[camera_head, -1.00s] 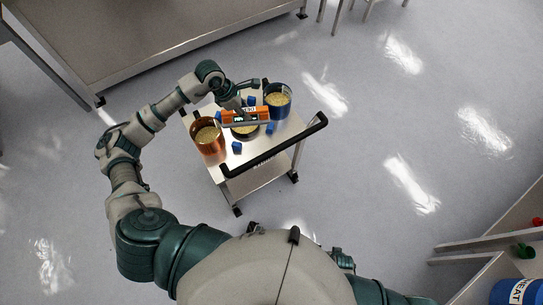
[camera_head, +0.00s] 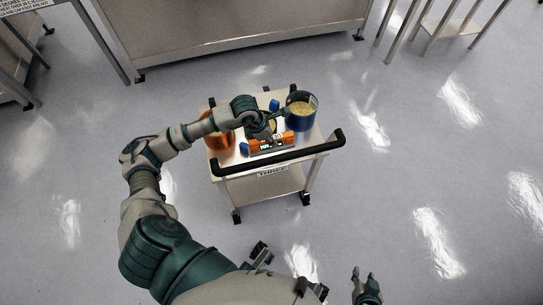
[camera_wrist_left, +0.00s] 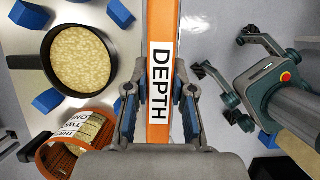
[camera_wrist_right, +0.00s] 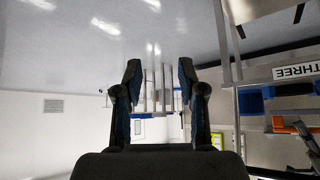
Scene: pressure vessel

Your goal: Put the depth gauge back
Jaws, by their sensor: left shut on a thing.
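In the left wrist view the gauge (camera_wrist_left: 160,60) runs upright through the picture with a white DEPTH label. My left gripper (camera_wrist_left: 158,92) is shut on it, one finger on each side. In the head view the left gripper (camera_head: 266,127) is partly hidden by its own arm. My right gripper (camera_head: 367,285) is low in the head view, away from the cart. Its fingers (camera_wrist_right: 161,85) are apart and empty in the right wrist view.
A steel bench (camera_head: 235,38) stands behind; floor is clear on the right.

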